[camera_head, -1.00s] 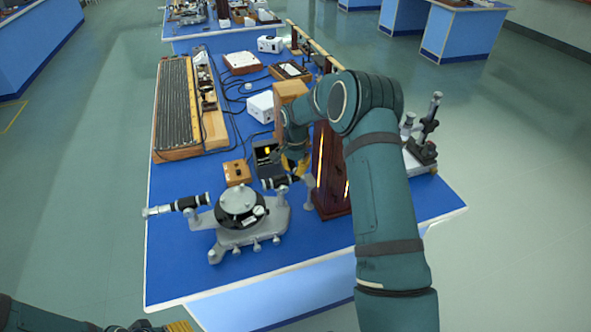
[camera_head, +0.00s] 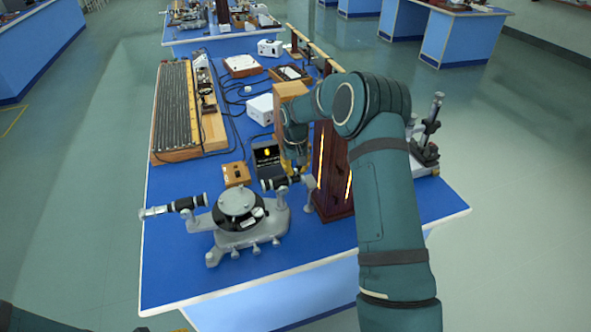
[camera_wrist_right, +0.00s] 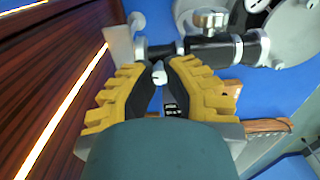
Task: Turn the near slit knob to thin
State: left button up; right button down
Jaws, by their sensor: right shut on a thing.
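The grey spectrometer (camera_head: 238,222) stands near the front of the blue bench, with a black round table on top. Its slit tube (camera_head: 280,183) points right, and it also shows in the right wrist view (camera_wrist_right: 212,50). My right gripper (camera_head: 297,166) reaches down over the slit end of this tube. In the right wrist view its yellow-and-black fingers (camera_wrist_right: 161,64) are shut on the near slit knob (camera_wrist_right: 158,75), a small pale piece between them that is mostly hidden. I cannot read the slit's setting.
A dark wooden housing (camera_head: 332,180) with bright slits stands close right of the gripper. A small wooden box (camera_head: 236,174) and a dark box with a yellow light (camera_head: 267,155) sit behind the spectrometer. The bench's front right is clear.

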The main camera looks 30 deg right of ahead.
aim_at(296, 170)
jog(key=n, duration=0.4)
jog(key=shift+n, duration=2.1)
jog(key=c, duration=0.9)
grip_release()
jog(key=shift+r, duration=0.1)
notch_tip(296, 170, up, 12)
